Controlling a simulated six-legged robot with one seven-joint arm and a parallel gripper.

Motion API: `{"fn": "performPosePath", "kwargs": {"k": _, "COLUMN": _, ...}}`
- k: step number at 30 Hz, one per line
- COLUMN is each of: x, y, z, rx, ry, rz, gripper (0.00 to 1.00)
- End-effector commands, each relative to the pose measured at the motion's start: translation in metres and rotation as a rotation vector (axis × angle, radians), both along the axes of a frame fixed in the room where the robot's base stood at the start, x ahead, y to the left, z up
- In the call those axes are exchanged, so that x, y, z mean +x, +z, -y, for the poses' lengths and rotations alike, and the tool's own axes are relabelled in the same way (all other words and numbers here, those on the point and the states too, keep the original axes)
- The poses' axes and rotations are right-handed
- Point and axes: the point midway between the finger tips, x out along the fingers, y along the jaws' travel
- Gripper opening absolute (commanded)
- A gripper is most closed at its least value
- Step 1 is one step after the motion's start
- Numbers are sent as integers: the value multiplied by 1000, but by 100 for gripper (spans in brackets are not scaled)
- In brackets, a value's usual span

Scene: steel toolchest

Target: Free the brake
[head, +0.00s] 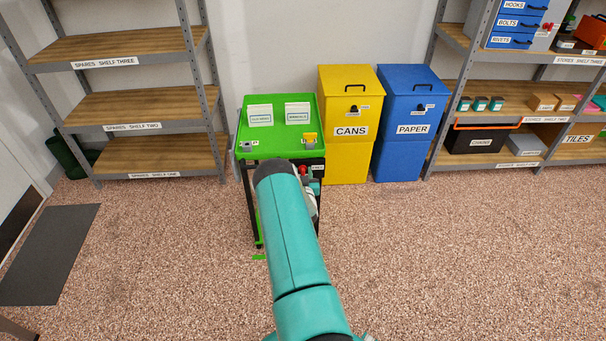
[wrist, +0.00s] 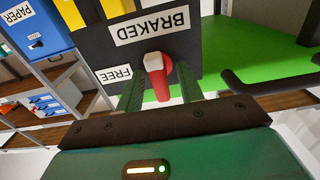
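A green-topped cart (head: 280,144) stands against the wall in the head view, partly hidden behind my arm. Its dark panel (wrist: 128,57) fills the middle of the wrist view, with a BRAKED label (wrist: 152,25) and a FREE label (wrist: 114,76). A red brake lever (wrist: 161,86) with a pale end face projects from the panel below the BRAKED label and right of the FREE label. In the head view only a bit of red (head: 304,171) shows beside my arm. My gripper (wrist: 159,88) is open, with one finger on each side of the lever. Finger contact is unclear.
A yellow CANS bin (head: 345,95) and a blue PAPER bin (head: 405,100) stand close to the cart's right. Spares shelves (head: 130,105) are at left. The speckled floor (head: 460,260) is clear at front right.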

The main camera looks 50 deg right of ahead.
Motion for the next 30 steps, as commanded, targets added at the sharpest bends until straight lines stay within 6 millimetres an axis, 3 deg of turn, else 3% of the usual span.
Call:
{"fn": "performPosePath", "kwargs": {"k": 1, "x": 0, "y": 0, "z": 0, "rx": 0, "ry": 0, "rz": 0, "gripper": 37}}
{"fn": "performPosePath", "kwargs": {"k": 7, "x": 0, "y": 0, "z": 0, "rx": 0, "ry": 0, "rz": 0, "gripper": 0}}
{"fn": "performPosePath", "kwargs": {"k": 20, "x": 0, "y": 0, "z": -1, "rx": -37, "ry": 1, "rz": -42, "gripper": 0}}
{"fn": "performPosePath", "kwargs": {"k": 30, "x": 2, "y": 0, "z": -3, "rx": -187, "ry": 3, "rz": -212, "gripper": 0}}
